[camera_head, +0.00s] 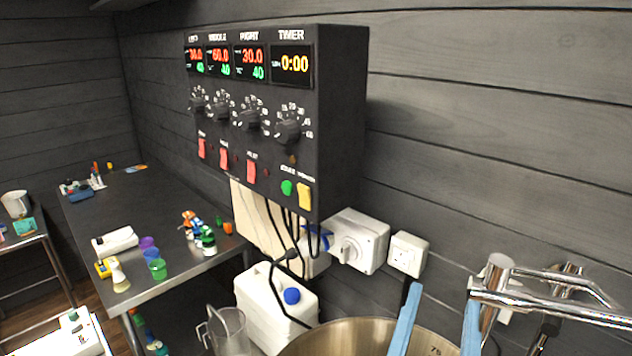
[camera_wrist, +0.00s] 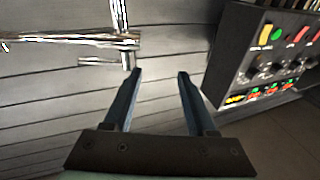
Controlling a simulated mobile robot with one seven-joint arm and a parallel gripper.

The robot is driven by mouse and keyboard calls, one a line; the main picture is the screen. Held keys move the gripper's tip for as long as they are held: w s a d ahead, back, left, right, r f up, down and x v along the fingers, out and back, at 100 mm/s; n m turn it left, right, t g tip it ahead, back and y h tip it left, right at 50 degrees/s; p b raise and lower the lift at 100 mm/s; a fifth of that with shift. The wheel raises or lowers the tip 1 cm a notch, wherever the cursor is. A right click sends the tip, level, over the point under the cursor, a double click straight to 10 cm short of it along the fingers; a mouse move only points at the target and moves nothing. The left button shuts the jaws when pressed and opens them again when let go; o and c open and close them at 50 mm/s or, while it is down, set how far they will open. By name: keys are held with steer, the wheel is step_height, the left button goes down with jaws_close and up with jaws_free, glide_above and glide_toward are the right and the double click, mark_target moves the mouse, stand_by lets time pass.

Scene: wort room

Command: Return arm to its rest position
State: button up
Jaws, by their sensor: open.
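My gripper (camera_wrist: 160,76) is open and empty in the wrist view, with two blue fingers apart and the plank wall behind them. In the head view the tips of my gripper (camera_head: 441,300) rise from the bottom edge, in front of a large steel pot (camera_head: 345,338). The rest of my arm is out of sight. A black control panel (camera_head: 345,120) hangs on the wall left of the fingers. It also shows at the right of the wrist view (camera_wrist: 232,60), upside down, apart from the fingers.
A chrome tap (camera_head: 497,275) stands right of the fingers. A white canister (camera_head: 262,300) with a blue cap and a clear jug (camera_head: 228,330) stand left of the pot. White sockets (camera_head: 408,252) are on the wall. A steel table (camera_head: 120,205) with several small items stands at left.

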steer(key=s+a+r+n+t+y+b, duration=0.1)
steer(key=a+r+n+t+y, duration=0.2)
steer(key=r, duration=0.9)
steer(key=s+a+r+n+t+y+b, duration=0.1)
steer(key=a+r+n+t+y, duration=0.2)
steer(key=a+r+t+y, duration=0.3)
steer(key=a+r+t, duration=0.1)
steer(key=a+r, duration=0.3)
steer(key=r, duration=0.3)
steer(key=shift+a, duration=0.15)
steer(key=shift+s+f, duration=0.1)
